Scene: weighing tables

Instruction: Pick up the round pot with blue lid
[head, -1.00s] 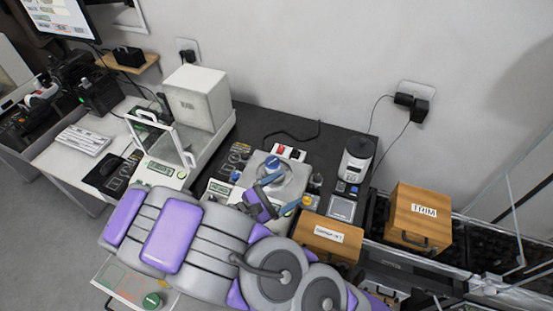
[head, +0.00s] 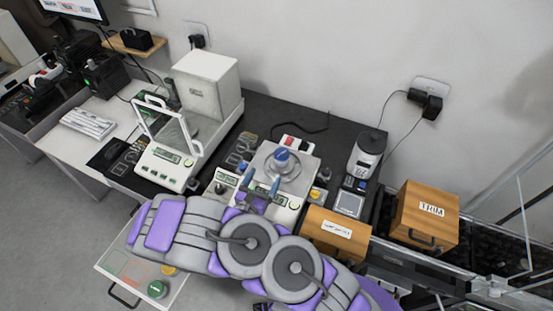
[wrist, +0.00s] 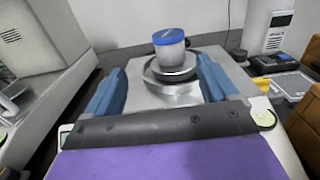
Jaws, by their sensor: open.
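The round pot with a blue lid (head: 281,157) stands upright on the round metal pan of a scale (head: 299,184) on the dark table. In the wrist view the pot (wrist: 169,52) has a clear, pale body and sits on the pan (wrist: 171,76), ahead of my fingers. My gripper (head: 262,189) is open, its two blue fingers apart and empty, on the near side of the pot. In the wrist view my gripper (wrist: 161,88) has one finger at each side, with the pot beyond and between them. No finger touches the pot.
A boxy analytical balance (head: 167,158) stands left of the scale. A wooden box (head: 335,233) is close at the right, with the TRIM box (head: 425,215) beyond it. A grey-white device (head: 366,155) stands at the back right.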

